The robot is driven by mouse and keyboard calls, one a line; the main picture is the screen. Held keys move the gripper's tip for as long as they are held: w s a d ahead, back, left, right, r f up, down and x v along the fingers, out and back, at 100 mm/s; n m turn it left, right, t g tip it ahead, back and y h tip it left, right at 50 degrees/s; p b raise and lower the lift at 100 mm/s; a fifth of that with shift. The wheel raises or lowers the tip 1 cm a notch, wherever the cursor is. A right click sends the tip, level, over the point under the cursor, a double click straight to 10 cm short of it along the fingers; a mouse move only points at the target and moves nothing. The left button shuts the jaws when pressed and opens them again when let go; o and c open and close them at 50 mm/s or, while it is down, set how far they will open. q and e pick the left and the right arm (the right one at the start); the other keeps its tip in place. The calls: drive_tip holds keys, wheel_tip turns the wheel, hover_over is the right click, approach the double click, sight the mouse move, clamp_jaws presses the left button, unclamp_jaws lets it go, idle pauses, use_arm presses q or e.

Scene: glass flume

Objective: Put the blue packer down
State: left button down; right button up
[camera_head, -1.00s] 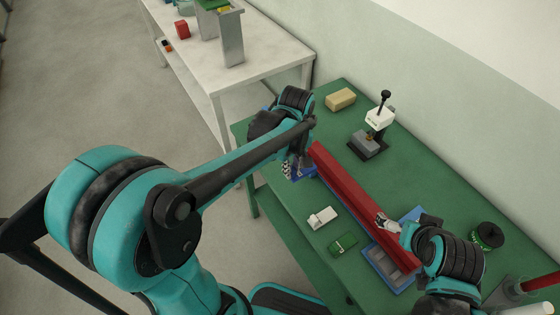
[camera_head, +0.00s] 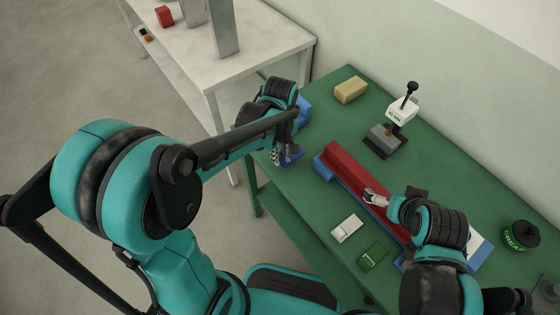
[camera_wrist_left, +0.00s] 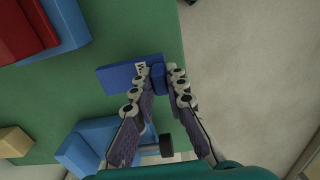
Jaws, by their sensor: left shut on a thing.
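The blue packer (camera_wrist_left: 125,72) is a small flat blue piece with a white mark. In the left wrist view its narrow end sits between the fingertips of my left gripper (camera_wrist_left: 158,82), which is shut on it. In the head view the blue packer (camera_head: 288,156) shows under my left gripper (camera_head: 278,155), near the left edge of the green table (camera_head: 330,110). I cannot tell whether it touches the tabletop. My right gripper (camera_head: 374,198) is at the red bar (camera_head: 352,178); its fingers are too small to read.
The red bar lies along a blue base (camera_head: 324,170). Another blue block (camera_wrist_left: 90,145) is close to my left gripper.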

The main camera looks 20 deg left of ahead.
use_arm(q)
drive_tip(key=shift+f+b, duration=0.4)
drive_tip(key=shift+f, duration=0.95)
use_arm(e)
drive_tip(key=shift+f, duration=0.6)
use_arm(q)
drive_tip(key=shift+f, duration=0.15)
use_arm(e)
drive_tip(key=shift+f, duration=0.1)
use_arm(q)
drive_tip(key=c, duration=1.5)
unclamp_jaws()
drive_tip(key=shift+c, duration=0.2)
